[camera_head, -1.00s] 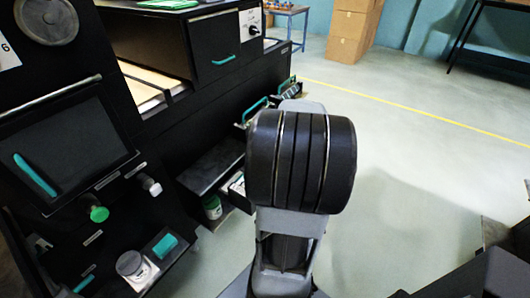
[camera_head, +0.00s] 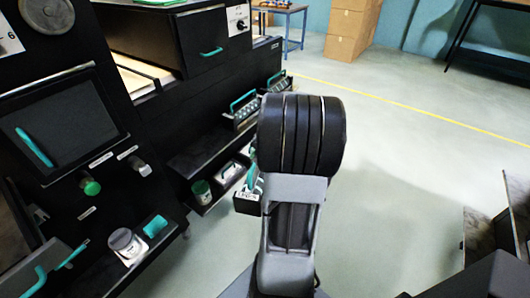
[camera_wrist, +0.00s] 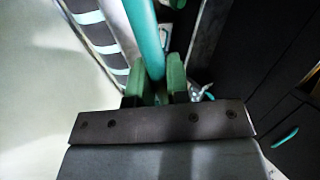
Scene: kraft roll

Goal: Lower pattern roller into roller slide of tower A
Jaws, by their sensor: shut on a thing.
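In the wrist view my gripper (camera_wrist: 152,85) is shut, its two green fingers on either side of a teal bar (camera_wrist: 146,35). The bar runs up and away between them. Beside it on the left lies a dark strip with pale bands (camera_wrist: 95,28); whether it belongs to the held thing I cannot tell. In the head view my own arm hides the gripper. A black part with a pale label and teal piece (camera_head: 247,203) shows just left of the arm; whether it is the held thing is unclear. I cannot clearly identify the pattern roller, tower A or its slide.
A black case with a teal handle (camera_head: 238,115) sits farther back. Open floor (camera_head: 410,190) lies to the right.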

